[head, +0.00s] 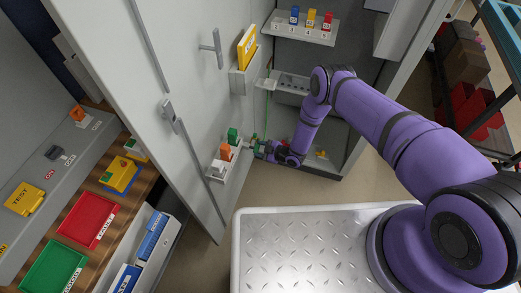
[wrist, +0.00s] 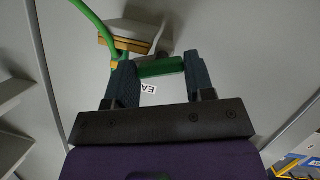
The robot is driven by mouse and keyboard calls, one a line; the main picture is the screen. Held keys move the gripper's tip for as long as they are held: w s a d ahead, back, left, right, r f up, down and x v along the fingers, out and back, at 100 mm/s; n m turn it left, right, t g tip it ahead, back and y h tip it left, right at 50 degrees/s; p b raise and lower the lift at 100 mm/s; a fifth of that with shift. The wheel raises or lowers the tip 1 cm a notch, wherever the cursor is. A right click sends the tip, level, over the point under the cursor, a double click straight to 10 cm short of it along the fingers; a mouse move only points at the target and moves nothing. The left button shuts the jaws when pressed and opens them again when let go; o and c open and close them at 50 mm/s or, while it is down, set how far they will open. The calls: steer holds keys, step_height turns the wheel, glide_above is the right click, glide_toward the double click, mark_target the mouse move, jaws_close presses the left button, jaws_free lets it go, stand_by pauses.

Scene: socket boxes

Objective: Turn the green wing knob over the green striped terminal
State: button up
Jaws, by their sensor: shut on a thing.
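In the wrist view, the green wing knob (wrist: 160,67) spans the gap between the two dark fingers of my gripper (wrist: 160,78). The fingers are shut on its ends. A brass-coloured piece (wrist: 122,43) sits just beyond the left finger, with a green cable (wrist: 92,17) running down to it; I cannot make out stripes on a terminal. In the head view, my gripper (head: 258,149) is low beside the grey cabinet door, and the knob is too small to tell there. A green cable (head: 267,118) hangs down to the gripper.
A yellow folder (head: 247,47) sits in a holder above. A white label (wrist: 149,88) shows between the fingers. The cabinet is open at right.

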stand_by(0.5)
steer(key=o, duration=0.9)
steer(key=v, duration=1.1)
steer(key=shift+f, duration=0.1)
